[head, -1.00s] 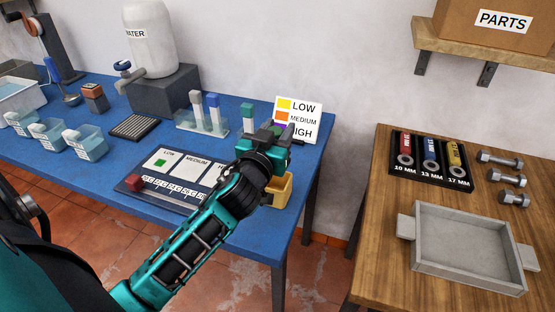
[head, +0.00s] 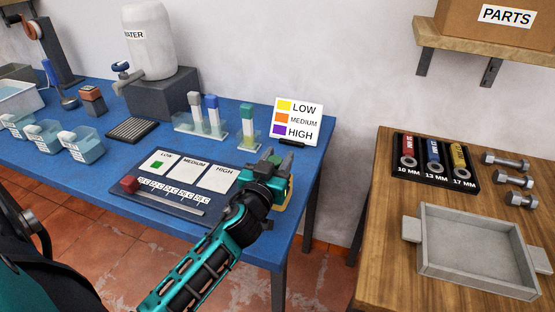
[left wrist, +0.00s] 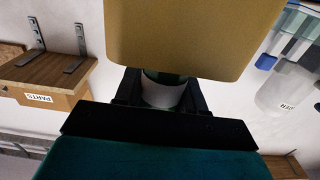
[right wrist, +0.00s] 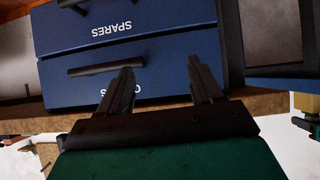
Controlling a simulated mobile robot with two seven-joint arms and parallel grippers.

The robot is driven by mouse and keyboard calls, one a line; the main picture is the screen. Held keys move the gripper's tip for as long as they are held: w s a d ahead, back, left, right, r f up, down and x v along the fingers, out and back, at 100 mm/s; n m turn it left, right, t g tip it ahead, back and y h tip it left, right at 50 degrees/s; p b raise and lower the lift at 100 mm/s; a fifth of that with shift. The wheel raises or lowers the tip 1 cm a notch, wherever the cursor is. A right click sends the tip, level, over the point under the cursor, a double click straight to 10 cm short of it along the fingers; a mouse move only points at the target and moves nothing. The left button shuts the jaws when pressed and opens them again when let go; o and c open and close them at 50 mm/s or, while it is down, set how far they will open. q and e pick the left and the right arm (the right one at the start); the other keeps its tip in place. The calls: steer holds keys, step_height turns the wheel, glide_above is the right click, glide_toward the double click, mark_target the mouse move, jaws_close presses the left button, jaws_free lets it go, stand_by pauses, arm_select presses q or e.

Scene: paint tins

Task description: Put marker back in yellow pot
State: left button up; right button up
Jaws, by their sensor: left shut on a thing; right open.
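My left gripper (head: 271,165) is low over the yellow pot (head: 286,196) at the blue table's front right and hides most of it. In the left wrist view its fingers (left wrist: 160,93) are shut on the marker (left wrist: 163,96), which shows a pale band and dark green parts. The pot's wall (left wrist: 190,35) fills the top of that view and covers the marker's far end, so the marker seems to reach behind the rim. Whether it touches the bottom is hidden. My right gripper (right wrist: 160,72) is open and empty, facing blue drawers.
A colour-key sign (head: 298,120) stands behind the pot with a short black bar (head: 292,142) before it. A sorting board (head: 185,178) lies left of the pot, and a small clear holder (head: 248,140) stands behind. A wooden table with a grey tray (head: 478,252) is at right.

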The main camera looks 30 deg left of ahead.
arm_select(q)
steer(key=o, duration=1.1)
steer(key=shift+c, duration=0.2)
steer(key=b+v, duration=0.2)
steer(key=v, duration=1.1)
steer(key=shift+f+b, duration=0.25)
steer(key=shift+b, duration=0.1)
